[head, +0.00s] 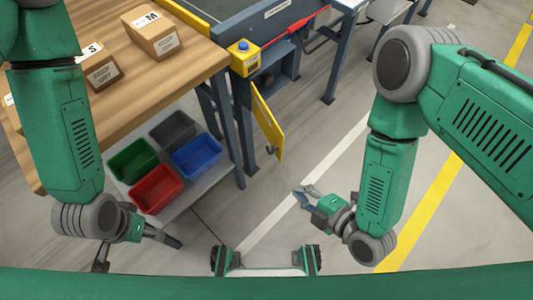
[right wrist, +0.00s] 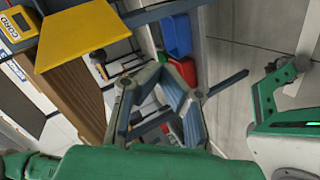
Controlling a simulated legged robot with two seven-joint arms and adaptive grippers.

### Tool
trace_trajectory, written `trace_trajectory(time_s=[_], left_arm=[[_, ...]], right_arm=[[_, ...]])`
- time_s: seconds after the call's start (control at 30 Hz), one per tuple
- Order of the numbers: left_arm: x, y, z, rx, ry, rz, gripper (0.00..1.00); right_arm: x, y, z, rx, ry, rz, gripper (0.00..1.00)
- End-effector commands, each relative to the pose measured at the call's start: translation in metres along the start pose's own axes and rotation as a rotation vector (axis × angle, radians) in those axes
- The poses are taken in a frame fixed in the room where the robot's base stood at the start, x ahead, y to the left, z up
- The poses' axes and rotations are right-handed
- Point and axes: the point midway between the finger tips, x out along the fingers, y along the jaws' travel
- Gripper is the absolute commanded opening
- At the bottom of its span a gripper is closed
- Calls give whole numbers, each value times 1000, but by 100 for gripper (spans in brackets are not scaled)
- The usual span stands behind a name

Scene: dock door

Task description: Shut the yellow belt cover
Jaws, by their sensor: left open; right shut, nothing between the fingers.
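The yellow belt cover (head: 266,122) is a flat panel standing open beside the conveyor frame, swung out from its side, with a small grey fitting near its lower end. In the right wrist view, a large yellow panel (right wrist: 84,36) at upper left looks like the same cover. My right gripper (head: 303,196) is shut and empty, below and to the right of the cover in the head view, apart from it. My left gripper (head: 140,254) is open and empty at lower left, below the bins and away from the cover.
A wooden table (head: 165,88) with cardboard boxes (head: 152,33) stands at left. Red (head: 155,188), blue (head: 197,157), green (head: 132,161) and dark bins sit on a shelf below. A yellow box with a blue button (head: 243,58) is above the cover. Floor to its right is clear.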

Motion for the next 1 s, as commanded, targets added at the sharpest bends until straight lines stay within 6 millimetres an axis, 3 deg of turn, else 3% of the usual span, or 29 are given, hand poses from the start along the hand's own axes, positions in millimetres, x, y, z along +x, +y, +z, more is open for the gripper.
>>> trace_trajectory(time_s=[0.1, 0.3, 0.57, 0.97, 1.0], left_arm=[[0, 0, 0, 0, 0, 0, 58], [0, 0, 0, 0, 0, 0, 58], [8, 0, 0, 0, 0, 0, 58], [26, 0, 2, 0, 0, 0, 58], [26, 0, 2, 0, 0, 0, 58]], right_arm=[[9, 9, -34, -238, 83, 186, 0], [8, 22, -62, -458, 99, 391, 0], [24, 31, -68, -495, 97, 430, 0], [100, 62, -83, -493, 94, 428, 0], [97, 64, -74, -494, 89, 423, 0]])
